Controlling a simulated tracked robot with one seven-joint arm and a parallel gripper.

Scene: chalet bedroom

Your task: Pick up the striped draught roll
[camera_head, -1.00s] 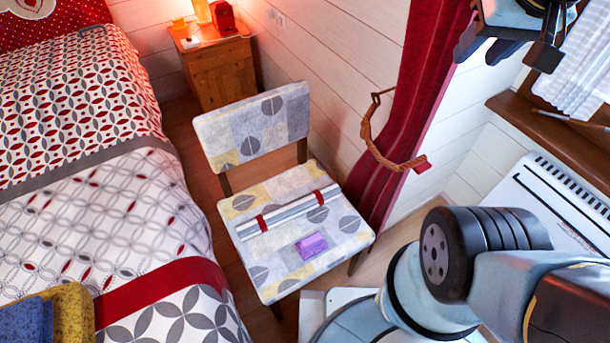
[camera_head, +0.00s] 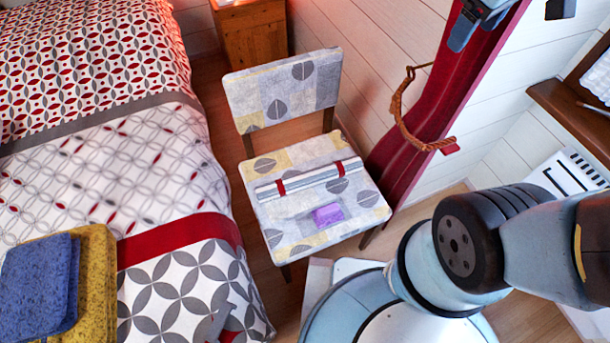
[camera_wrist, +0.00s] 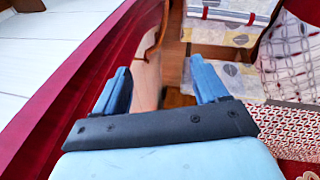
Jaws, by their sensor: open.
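The striped draught roll (camera_head: 308,180) lies across the chair seat (camera_head: 290,235), grey and white with two red bands. A purple packet lies in front of it. In the wrist view the roll (camera_wrist: 228,16) shows at the top edge, beyond my fingers and to the right. My gripper (camera_wrist: 160,82) is open and empty, its two blue fingers apart. In the head view my gripper (camera_head: 482,18) is only partly seen at the top right, in front of the curtain, well apart from the roll.
The purple packet (camera_head: 328,215) sits close to the roll. The chair backrest (camera_head: 285,88) rises behind it. A red curtain (camera_head: 440,110) with a rope tie (camera_head: 405,120) hangs to the right.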

